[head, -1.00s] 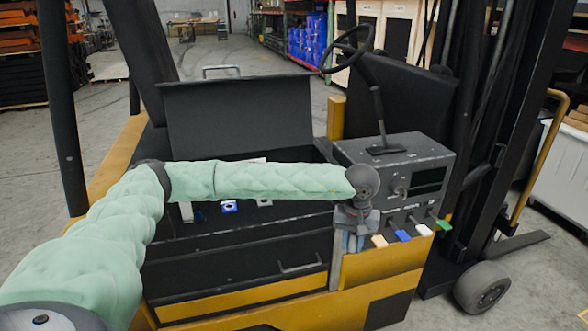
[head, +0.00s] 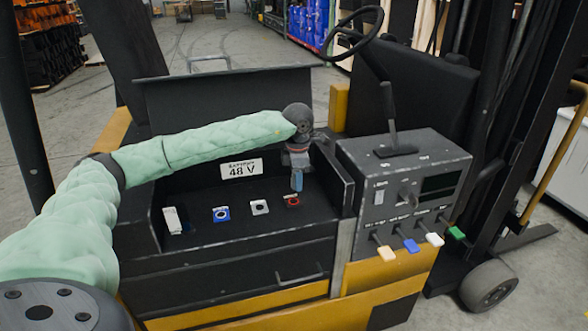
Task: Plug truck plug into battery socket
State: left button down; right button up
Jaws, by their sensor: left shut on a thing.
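My left gripper (head: 298,172) is over the right end of the open battery compartment (head: 190,262). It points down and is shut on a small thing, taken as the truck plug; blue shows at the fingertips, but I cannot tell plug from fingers. Below the tips is a red-ringed socket (head: 292,201) on the dark battery top; whether they touch is unclear. To its left are a white-grey socket (head: 260,207), a blue socket (head: 221,214) and a white piece (head: 172,220). A label (head: 241,168) reads 48 V. My right gripper is not in view.
The raised black lid (head: 230,100) stands behind the compartment. To the right is the control console (head: 405,175), with a tall lever (head: 388,108) on top and small colored-handled levers in front. The steering wheel (head: 352,32) is behind.

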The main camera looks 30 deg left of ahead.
pick_arm(q)
jog(key=shift+w+a+r+n, duration=0.15)
jog(key=shift+a+n, duration=0.25)
jog(key=shift+a, duration=0.05)
jog(key=shift+w+a+r+n, duration=0.1)
jog(key=shift+a+r+n, duration=0.05)
jog(key=shift+a+n, duration=0.25)
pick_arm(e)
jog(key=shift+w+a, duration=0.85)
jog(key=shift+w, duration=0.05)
pick_arm(q)
jog(key=shift+f, duration=0.1)
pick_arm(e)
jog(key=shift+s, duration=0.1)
